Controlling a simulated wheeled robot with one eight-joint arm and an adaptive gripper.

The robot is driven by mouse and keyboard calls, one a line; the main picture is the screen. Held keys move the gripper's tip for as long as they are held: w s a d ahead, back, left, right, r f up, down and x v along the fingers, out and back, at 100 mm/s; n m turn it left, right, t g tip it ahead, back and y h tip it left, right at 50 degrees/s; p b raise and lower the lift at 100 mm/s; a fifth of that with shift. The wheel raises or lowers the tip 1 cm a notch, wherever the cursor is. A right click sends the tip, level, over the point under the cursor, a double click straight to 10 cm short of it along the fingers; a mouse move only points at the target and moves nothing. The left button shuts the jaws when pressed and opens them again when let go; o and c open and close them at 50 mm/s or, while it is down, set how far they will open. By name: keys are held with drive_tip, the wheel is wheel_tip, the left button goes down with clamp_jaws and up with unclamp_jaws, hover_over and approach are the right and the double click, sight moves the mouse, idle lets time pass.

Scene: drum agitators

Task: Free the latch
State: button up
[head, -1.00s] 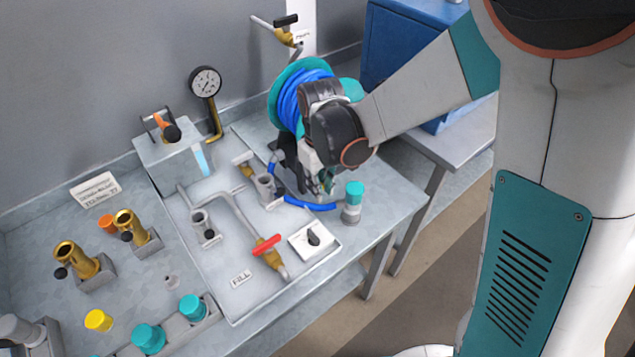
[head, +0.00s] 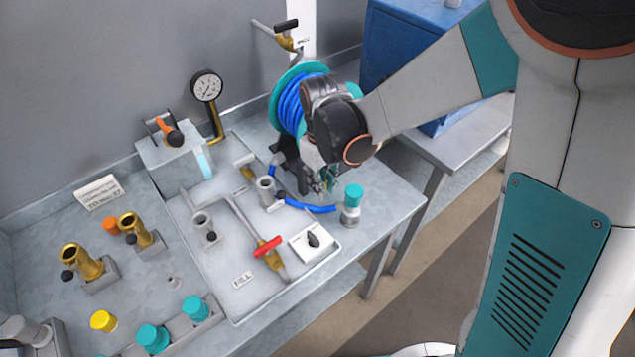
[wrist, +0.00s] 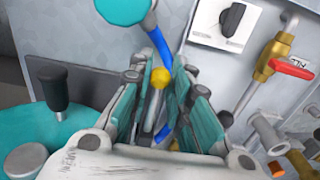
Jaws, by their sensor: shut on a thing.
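The latch shows in the wrist view as a yellow ball knob (wrist: 160,78) on a grey stem, between the teal fingers of my gripper (wrist: 162,88). My gripper is shut on it; the fingers hide part of the stem. In the head view my gripper (head: 326,182) points down at the front of the hose reel (head: 290,105), and my wrist hides the latch. The reel is teal with blue hose wound on it. In the wrist view its teal side (wrist: 75,128) and black crank handle (wrist: 47,88) lie left of the fingers.
A blue hose (head: 312,207) runs along the bench near a teal-capped cylinder (head: 351,205). A white panel with a black knob (head: 313,241) and a red-handled valve (head: 267,247) are in front. A gauge (head: 207,87) stands behind, and a blue cabinet (head: 400,50) at the back right.

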drive_tip(key=shift+r, duration=0.2)
clamp_jaws()
unclamp_jaws()
drive_tip(key=shift+w+a+r+p, duration=0.1)
drive_tip(key=shift+w+r+p, duration=0.05)
drive_tip(key=shift+r+p, duration=1.15)
drive_tip(key=shift+r, duration=0.3)
drive_tip(key=shift+w+a+r+p, duration=0.2)
drive_tip(key=shift+w+r+p, duration=0.1)
drive_tip(key=shift+r, duration=0.25)
drive_tip(key=shift+w+a+r+p, duration=0.15)
drive_tip(key=shift+w+r, duration=0.1)
drive_tip(key=shift+r, duration=0.25)
drive_tip(key=o, duration=0.9)
drive_tip(key=shift+o, duration=0.2)
drive_tip(key=shift+r, duration=0.1)
